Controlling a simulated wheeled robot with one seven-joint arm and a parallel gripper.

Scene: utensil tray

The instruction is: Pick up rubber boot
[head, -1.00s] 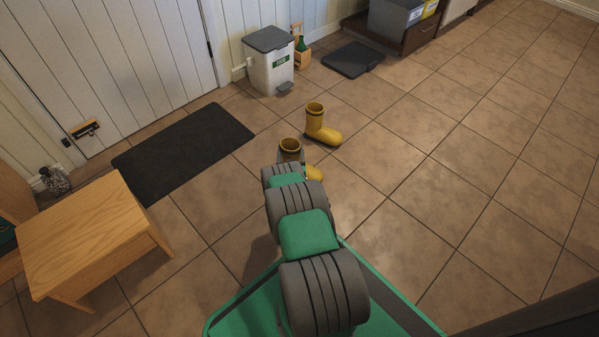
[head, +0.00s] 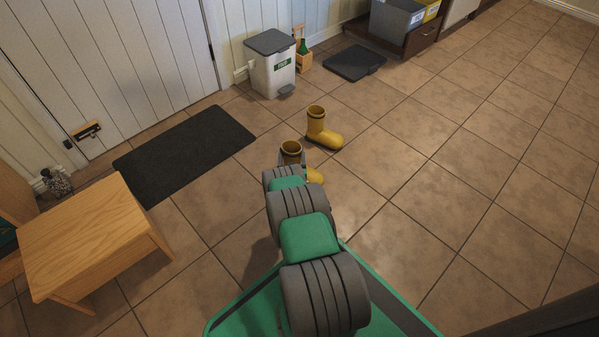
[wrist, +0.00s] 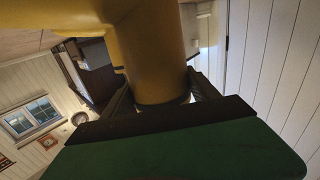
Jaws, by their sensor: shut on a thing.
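Two yellow rubber boots are in the head view. The nearer boot (head: 291,152) is at the end of my arm, which hides part of it. In the wrist view the yellow boot (wrist: 152,55) fills the upper middle, with its shaft between the two dark fingers. My gripper (wrist: 160,95) is shut on this boot. The farther boot (head: 323,130) stands upright on the tiled floor, just behind and to the right of the held one. Whether the held boot touches the floor is hidden by my arm.
A dark mat (head: 184,153) lies left of the boots. A wooden bench (head: 88,237) stands at the left. A white bin (head: 271,70) with a grey lid and a dark tray (head: 354,61) are at the back. The tiled floor (head: 470,170) to the right is clear.

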